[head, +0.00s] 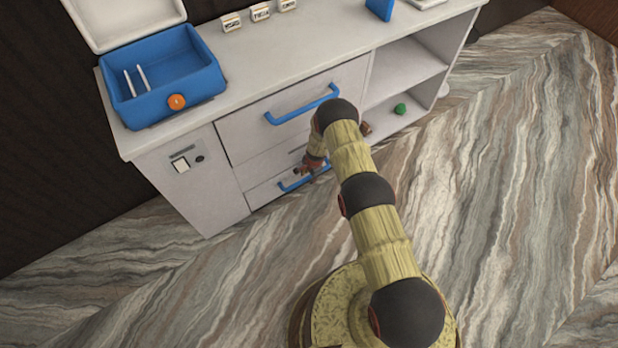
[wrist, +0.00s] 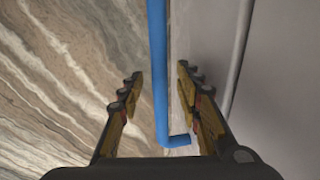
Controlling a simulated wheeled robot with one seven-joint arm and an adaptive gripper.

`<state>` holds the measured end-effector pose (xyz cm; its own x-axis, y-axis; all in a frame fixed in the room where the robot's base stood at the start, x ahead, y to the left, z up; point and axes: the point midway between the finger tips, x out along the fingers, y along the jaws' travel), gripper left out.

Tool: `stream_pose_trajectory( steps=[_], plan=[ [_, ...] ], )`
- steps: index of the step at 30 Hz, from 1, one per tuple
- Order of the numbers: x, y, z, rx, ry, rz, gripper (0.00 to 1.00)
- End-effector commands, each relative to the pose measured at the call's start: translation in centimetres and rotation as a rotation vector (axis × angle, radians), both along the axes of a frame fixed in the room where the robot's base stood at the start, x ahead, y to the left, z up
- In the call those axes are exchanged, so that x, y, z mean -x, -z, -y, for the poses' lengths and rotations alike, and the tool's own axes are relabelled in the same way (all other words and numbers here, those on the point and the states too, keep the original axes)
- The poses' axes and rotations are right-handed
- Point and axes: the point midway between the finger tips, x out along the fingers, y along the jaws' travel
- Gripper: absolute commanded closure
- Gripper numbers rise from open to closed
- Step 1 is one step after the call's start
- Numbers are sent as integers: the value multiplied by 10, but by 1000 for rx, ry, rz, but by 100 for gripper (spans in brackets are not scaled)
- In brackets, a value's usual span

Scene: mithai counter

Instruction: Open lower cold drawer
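The lower drawer (head: 261,194) is a pale grey front low in the counter, and it looks shut. Its blue bar handle (head: 290,186) is partly hidden by my gripper (head: 309,168) and arm. In the wrist view the blue handle (wrist: 157,60) runs up the picture between the two fingers of my gripper (wrist: 160,82). The fingers are apart, one on each side of the bar, with visible gaps. I cannot tell the exact depth of the bar between the fingertips.
An upper drawer (head: 290,112) with a blue handle (head: 303,106) is above. A switch panel (head: 181,164) is to the left. Open shelves to the right hold a green object (head: 400,109). A blue open box (head: 160,105) stands on top. Marbled floor (head: 520,200) is clear.

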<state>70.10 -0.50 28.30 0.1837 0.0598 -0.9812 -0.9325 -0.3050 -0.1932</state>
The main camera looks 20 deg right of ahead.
Motion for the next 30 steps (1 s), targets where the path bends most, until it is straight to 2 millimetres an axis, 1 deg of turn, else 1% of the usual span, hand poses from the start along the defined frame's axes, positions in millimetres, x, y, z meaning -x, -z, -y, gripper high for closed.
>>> stream_pose_trajectory(
  steps=[7,25,30],
  plan=[
    [0,0,0,0,0,0,65],
    [0,0,0,-1,0,-1,100],
    [1,0,0,-1,0,-1,100]
  ],
)
